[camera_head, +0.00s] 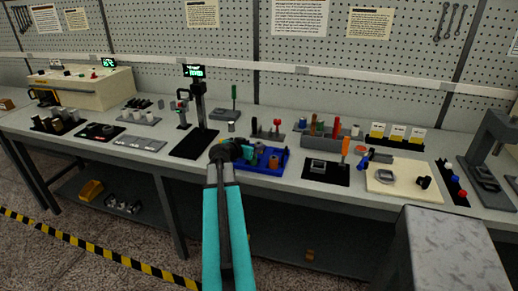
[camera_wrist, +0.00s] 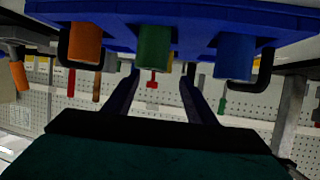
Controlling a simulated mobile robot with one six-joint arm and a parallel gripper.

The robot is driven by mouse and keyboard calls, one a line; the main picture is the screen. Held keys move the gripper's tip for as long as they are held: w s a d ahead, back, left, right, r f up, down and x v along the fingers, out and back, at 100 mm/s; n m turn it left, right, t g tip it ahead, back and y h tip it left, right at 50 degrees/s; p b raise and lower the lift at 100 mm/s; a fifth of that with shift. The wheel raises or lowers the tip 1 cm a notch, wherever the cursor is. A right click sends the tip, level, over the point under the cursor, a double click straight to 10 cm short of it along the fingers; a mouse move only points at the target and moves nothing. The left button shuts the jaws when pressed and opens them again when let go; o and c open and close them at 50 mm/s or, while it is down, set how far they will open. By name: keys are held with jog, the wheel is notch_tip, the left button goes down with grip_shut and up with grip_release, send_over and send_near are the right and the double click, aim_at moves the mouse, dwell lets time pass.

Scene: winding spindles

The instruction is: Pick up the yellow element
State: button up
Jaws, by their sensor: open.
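No yellow element shows clearly in the blue tray (camera_head: 267,173); my arm covers part of the tray's left side in the head view. An orange-brown cylinder (camera_head: 273,162) stands in it. In the wrist view, the scene is upside down and the tray (camera_wrist: 190,12) spans the top. An orange cylinder (camera_wrist: 86,42), a green cylinder (camera_wrist: 154,47) and a blue cylinder (camera_wrist: 235,56) show there. My gripper (camera_wrist: 158,88) is open, with two dark fingers apart and nothing between them. In the head view, my gripper is at the tray's left end, its fingertips not distinct.
Small yellow bins with white cards (camera_head: 397,132) stand at the back right. A black stand with a display (camera_head: 199,105) rises left of the tray. A black mat (camera_head: 326,170) and a cream board (camera_head: 404,184) lie to the right. A grey block (camera_head: 450,250) fills the right foreground.

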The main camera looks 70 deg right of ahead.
aim_at(258, 144)
jog(key=p+x, duration=0.1)
jog(key=x, duration=0.2)
jog(key=shift+w+d+f+p, duration=0.1)
jog(key=shift+w+d+p, duration=0.1)
jog(key=shift+p, duration=0.1)
jog(key=shift+s+d+f, duration=0.25)
jog(key=shift+d+f, duration=0.1)
jog(key=shift+d, duration=0.2)
jog(key=shift+c, duration=0.4)
jog(key=c, duration=1.1)
